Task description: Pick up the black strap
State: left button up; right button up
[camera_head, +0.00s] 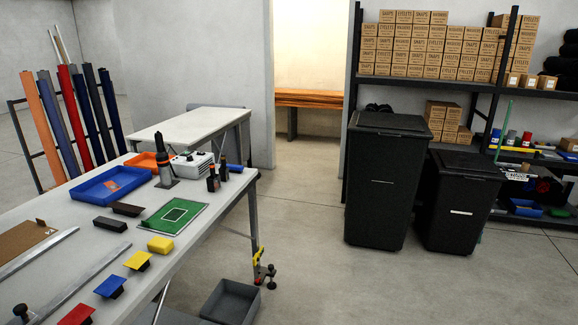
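I cannot pick out a black strap for certain. A dark, soft heap (545,190) lies on the lower part of the shelf rack at the right; it is too small to tell what it is. Another dark bundle (378,108) shows behind the lid of the larger black bin. A black block (110,224) and a dark brown block (127,209) lie on the white table, and neither looks like a strap. Neither of my grippers is in view.
The long white table (60,210) at left holds a blue tray (110,185), a green mat (173,216) and coloured blocks. Two black bins (385,185) (457,205) stand before the rack (470,84). A grey crate (231,301) sits on the floor. The middle floor (320,270) is clear.

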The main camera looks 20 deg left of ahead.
aim_at(116, 205)
jog(key=i+u, duration=0.5)
jog(key=i+l+u, duration=0.3)
jog(key=u, duration=0.15)
jog(key=i+l+u, duration=0.5)
